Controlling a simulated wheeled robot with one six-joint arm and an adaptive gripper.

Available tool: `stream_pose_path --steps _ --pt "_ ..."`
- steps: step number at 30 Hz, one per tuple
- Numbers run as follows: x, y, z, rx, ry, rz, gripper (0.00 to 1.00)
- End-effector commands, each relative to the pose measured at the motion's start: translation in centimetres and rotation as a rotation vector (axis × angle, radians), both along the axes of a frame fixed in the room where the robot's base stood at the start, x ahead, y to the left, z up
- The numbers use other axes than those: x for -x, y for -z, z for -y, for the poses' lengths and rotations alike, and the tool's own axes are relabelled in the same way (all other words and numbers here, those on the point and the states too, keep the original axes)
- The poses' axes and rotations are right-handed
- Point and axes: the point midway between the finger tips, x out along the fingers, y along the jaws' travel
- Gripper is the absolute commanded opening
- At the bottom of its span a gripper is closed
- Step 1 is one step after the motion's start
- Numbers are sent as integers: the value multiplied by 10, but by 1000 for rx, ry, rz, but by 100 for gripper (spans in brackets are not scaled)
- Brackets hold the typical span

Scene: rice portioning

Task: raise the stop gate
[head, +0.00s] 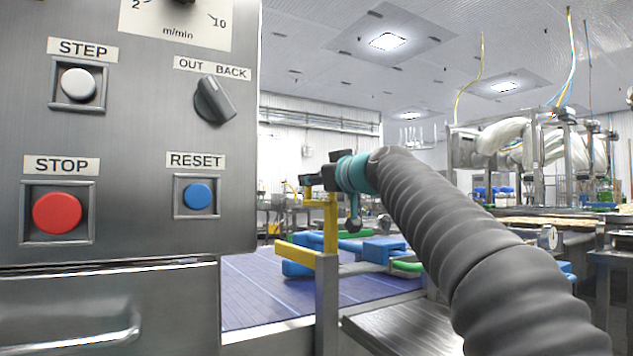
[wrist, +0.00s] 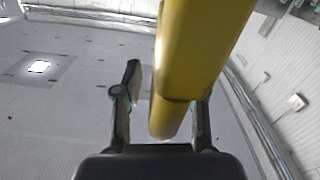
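The stop gate shows in the head view as a yellow upright with a yellow bar (head: 295,253) across its lower part, beside a metal post (head: 327,300) at the belt's near edge. The bar is low, just above the belt. My gripper (head: 312,188) is at the top of the yellow upright (head: 330,225). In the wrist view a thick yellow part (wrist: 195,50) of the gate runs between the fingers of my gripper (wrist: 166,88). A gap shows at the left finger; the right finger is partly hidden behind the yellow part. Contact there cannot be told.
A control panel (head: 140,140) with STEP, STOP and RESET buttons and an OUT/BACK knob fills the left. Blue pieces (head: 380,250) and green pieces lie on the purple belt (head: 260,290). Steel machinery (head: 530,150) stands at the right.

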Motion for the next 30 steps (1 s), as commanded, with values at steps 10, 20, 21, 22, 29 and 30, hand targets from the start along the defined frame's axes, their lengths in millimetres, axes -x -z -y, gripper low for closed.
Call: stream_pose_path --steps 10,20,21,22,29,30 --pt "3 2 3 3 -1 -4 41" --pt "43 3 30 2 1 -5 41" --pt "50 2 34 3 1 -4 41" --pt "54 2 37 3 1 -4 41" --pt "84 3 58 2 2 -3 41" --pt "88 2 60 2 1 -3 41"
